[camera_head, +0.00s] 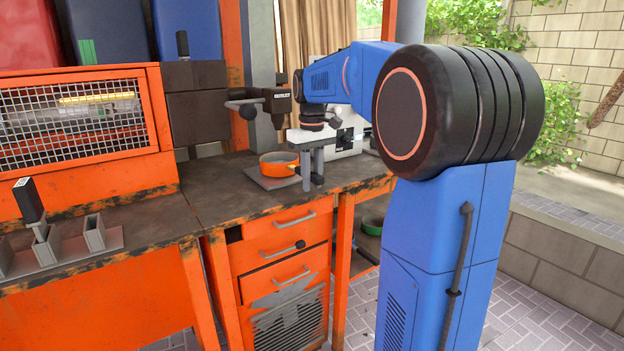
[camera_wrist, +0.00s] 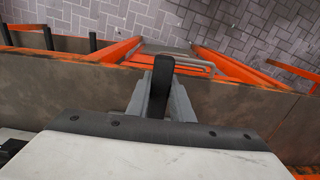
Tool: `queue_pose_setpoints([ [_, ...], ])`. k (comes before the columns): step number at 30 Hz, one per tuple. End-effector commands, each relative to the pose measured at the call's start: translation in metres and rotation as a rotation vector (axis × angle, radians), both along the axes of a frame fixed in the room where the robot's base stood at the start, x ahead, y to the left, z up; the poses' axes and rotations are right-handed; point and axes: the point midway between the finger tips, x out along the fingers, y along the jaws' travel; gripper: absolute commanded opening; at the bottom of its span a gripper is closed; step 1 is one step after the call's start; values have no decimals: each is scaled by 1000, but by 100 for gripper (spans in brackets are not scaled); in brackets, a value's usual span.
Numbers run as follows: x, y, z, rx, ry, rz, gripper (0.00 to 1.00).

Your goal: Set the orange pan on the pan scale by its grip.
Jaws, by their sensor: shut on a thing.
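The orange pan (camera_head: 277,168) is upright at the back of the workbench, over the flat grey plate of the pan scale (camera_head: 262,182). It looks level; I cannot tell whether its base touches the plate or hovers just above. My gripper (camera_head: 313,166) points down at the pan's right side and is shut on its grip. In the wrist view, the black grip (camera_wrist: 161,88) stands between the grey fingers of my gripper (camera_wrist: 162,100). The pan's bowl is hidden in that view.
The dark bench top (camera_head: 225,195) is clear in front of the scale. An orange mesh cabinet (camera_head: 80,125) stands left. A green pan (camera_head: 373,224) sits lower right.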

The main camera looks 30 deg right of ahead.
Motion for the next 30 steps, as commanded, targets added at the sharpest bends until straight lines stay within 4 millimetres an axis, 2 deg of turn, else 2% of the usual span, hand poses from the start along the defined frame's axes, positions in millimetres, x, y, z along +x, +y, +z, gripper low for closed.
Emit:
queue_pose_setpoints([
  [1,0,0,-1,0,2,0,25],
  [3,0,0,-1,0,3,0,42],
  [11,-1,0,-1,1,4,0,42],
  [16,0,0,7,1,3,0,42],
  [20,0,0,25,0,1,0,42],
  [30,0,0,93,0,-1,0,42],
])
